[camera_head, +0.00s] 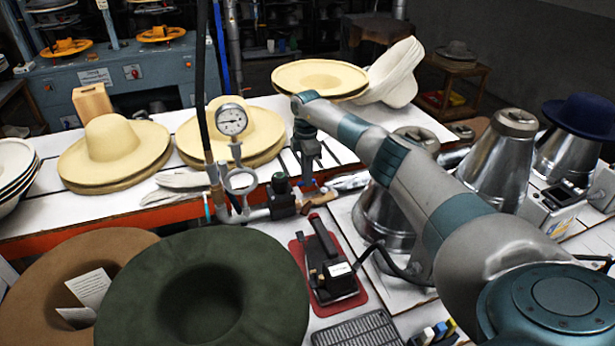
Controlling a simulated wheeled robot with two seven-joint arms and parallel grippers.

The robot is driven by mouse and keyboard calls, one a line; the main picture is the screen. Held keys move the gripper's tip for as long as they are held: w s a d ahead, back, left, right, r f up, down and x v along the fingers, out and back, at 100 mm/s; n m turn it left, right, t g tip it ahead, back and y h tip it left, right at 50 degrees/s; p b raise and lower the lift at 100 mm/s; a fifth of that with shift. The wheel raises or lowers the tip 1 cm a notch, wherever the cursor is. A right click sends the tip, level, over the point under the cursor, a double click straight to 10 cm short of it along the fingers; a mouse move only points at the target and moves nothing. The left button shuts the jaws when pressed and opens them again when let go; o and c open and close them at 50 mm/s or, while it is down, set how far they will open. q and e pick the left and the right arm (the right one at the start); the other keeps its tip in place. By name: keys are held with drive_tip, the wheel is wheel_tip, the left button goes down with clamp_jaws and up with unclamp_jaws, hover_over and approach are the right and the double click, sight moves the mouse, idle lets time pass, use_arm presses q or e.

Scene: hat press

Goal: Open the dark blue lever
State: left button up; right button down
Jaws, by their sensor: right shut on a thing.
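My right gripper (308,180) comes down from above at the end of my right arm, just right of the pipe fitting (281,200) below the pressure gauge (231,119). Its fingers are shut on the dark blue lever, which is small here and mostly hidden by them, so its exact angle cannot be told. A dark round knob (280,183) sits on top of the fitting, left of the fingers. My left gripper is not in view.
Cream straw hats (113,150) lie on the white table behind the fitting. A dark green felt hat (205,290) is at the front left. A black device on a red mat (352,304) stands in front of the gripper. Metal cones (500,150) stand at the right.

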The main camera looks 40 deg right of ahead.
idle(0.3)
drive_tip(key=c, duration=1.7)
unclamp_jaws()
drive_tip(key=shift+r, duration=0.1)
